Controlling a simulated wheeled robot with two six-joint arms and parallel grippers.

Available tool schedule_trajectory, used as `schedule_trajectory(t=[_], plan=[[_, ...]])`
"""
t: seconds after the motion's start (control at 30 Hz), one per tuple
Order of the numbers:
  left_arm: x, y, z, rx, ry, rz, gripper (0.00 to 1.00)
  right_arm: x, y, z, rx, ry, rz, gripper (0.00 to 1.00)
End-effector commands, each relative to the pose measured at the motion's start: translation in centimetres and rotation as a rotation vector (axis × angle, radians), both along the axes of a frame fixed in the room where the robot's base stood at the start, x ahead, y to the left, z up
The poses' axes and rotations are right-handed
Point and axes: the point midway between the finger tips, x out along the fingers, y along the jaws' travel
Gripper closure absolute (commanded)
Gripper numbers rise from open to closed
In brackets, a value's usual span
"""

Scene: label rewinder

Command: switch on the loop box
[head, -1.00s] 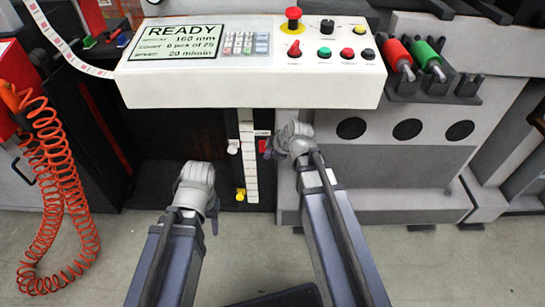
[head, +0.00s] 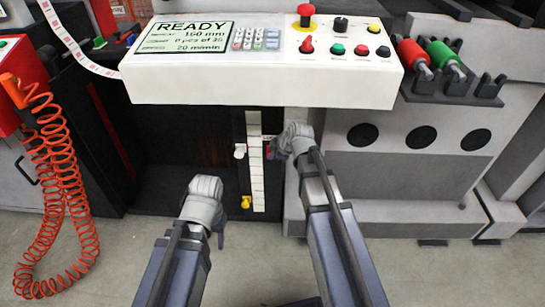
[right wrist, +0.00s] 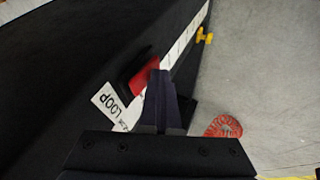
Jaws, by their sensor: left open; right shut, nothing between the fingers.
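The loop box is a small dark unit low on the machine front, beside a vertical white scale strip (head: 256,165). In the right wrist view its red switch (right wrist: 144,75) and white LOOP label (right wrist: 110,103) show. My right gripper (right wrist: 160,80) is shut and empty, its tips beside the red switch, overlapping its edge in the picture; I cannot tell whether they touch. In the head view my right gripper (head: 272,145) covers most of the loop box. My left gripper (head: 220,232) is open and empty, low and left of the strip; its fingers are mostly hidden.
A white control panel (head: 260,88) with READY display and several buttons overhangs above. A coiled orange hose (head: 55,190) hangs left. A red round thing (right wrist: 222,126) lies near the floor.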

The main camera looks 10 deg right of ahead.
Motion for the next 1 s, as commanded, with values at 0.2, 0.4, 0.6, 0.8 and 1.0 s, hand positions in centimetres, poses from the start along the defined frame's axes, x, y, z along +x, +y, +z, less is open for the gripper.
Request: schedule_trajectory(t=[0.2, 0.4, 0.6, 0.8, 1.0], plan=[[0.0, 0.0, -0.7, 0.0, 0.0, 0.002, 0.5, 0.2, 0.0, -0.2, -0.012, -0.042, 0.0, 1.0], [0.0, 0.0, -0.4, 0.0, 0.0, 0.002, 0.5, 0.3, 0.0, 0.1, -0.012, -0.043, -0.001, 1.0], [0.0, 0.0, 0.6, 0.0, 0.0, 0.002, 0.5, 0.3, -0.1, 1.1, -0.012, -0.045, -0.001, 1.0], [0.0, 0.0, 1.0, 0.0, 0.0, 0.002, 0.5, 0.4, -0.1, 1.5, -0.012, -0.047, -0.002, 1.0], [0.0, 0.0, 0.9, 0.0, 0.0, 0.002, 0.5, 0.4, -0.1, 1.4, -0.012, -0.047, -0.002, 1.0]])
